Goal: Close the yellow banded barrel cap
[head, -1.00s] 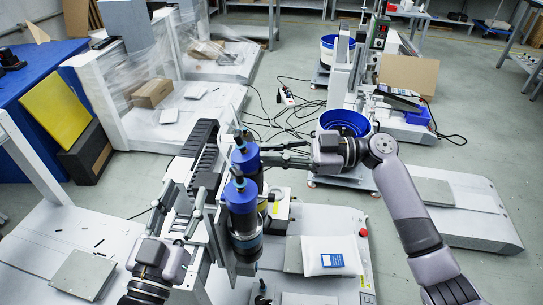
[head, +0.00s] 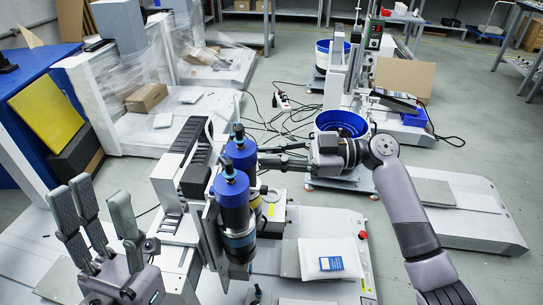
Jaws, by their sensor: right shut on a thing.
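Two upright barrels with blue caps stand side by side on the gantry at the centre. The rear barrel's blue cap (head: 241,153) is partly behind the front barrel (head: 236,217). A small yellow patch (head: 256,203) shows low beside the front barrel, apparently a band on the rear barrel, which is mostly hidden. My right gripper (head: 264,156) reaches in from the right and is shut on the rear barrel's blue cap; its fingertips are partly hidden. My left gripper (head: 103,222) is open and empty at the lower left, fingers up, apart from both barrels.
A black cable chain (head: 197,165) stands just left of the barrels. A white packet with a blue label (head: 331,263) lies on the machine base to the right. A blue bowl feeder (head: 341,124) is behind my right arm. Cables lie on the floor behind.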

